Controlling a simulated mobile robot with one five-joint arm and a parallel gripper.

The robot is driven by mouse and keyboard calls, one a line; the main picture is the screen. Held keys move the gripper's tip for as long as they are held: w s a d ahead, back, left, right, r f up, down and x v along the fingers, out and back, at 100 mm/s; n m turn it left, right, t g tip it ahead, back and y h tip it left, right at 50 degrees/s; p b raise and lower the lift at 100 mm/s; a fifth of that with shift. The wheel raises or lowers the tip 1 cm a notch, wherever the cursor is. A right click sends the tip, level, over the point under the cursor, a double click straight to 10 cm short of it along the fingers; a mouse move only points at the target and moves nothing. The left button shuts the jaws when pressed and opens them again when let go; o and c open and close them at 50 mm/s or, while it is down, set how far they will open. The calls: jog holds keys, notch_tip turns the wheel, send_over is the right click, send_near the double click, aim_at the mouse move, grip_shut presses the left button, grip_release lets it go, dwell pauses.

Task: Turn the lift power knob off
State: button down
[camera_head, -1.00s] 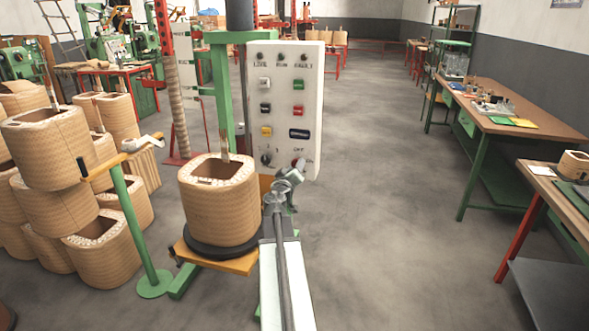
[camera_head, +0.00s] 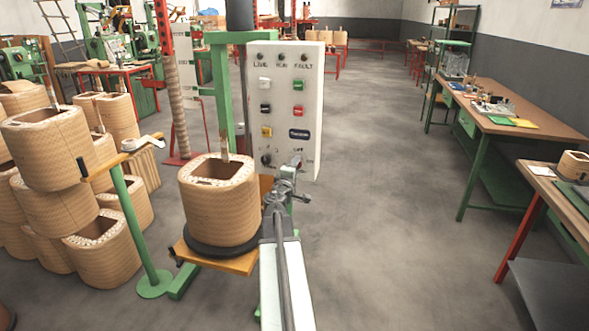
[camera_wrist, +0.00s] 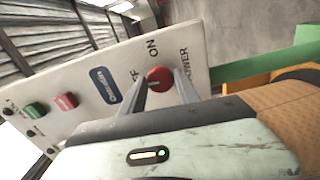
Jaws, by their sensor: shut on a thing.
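The white control panel (camera_head: 312,100) stands upright on the green lift, facing me. In the wrist view it appears tilted (camera_wrist: 190,45). The red power knob (camera_wrist: 160,76) sits on its face, with "ON" and "POWER" printed beside it and a partly covered "OFF" on the other side. My gripper (camera_wrist: 162,86) is shut on this knob, one finger on each side. In the head view my gripper (camera_head: 297,164) is at the panel's lower right corner and mostly hides the knob. I cannot tell clearly which mark the knob points to.
A large wound coil (camera_head: 215,215) stands on the lift's platform, left of my arm. More coils (camera_head: 50,150) are stacked at the far left. Red (camera_wrist: 66,101) and green (camera_wrist: 36,110) buttons sit further along the panel. The floor (camera_head: 370,200) to the right is clear up to the workbench (camera_head: 540,90).

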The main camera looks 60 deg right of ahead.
jog(key=shift+s+d+n, duration=0.1)
jog(key=shift+d+n, duration=0.05)
jog(key=shift+n, duration=0.25)
jog(key=c, duration=0.9)
grip_release()
jog(key=v, duration=0.7)
jog(key=shift+a, duration=0.4)
jog(key=shift+s, duration=0.1)
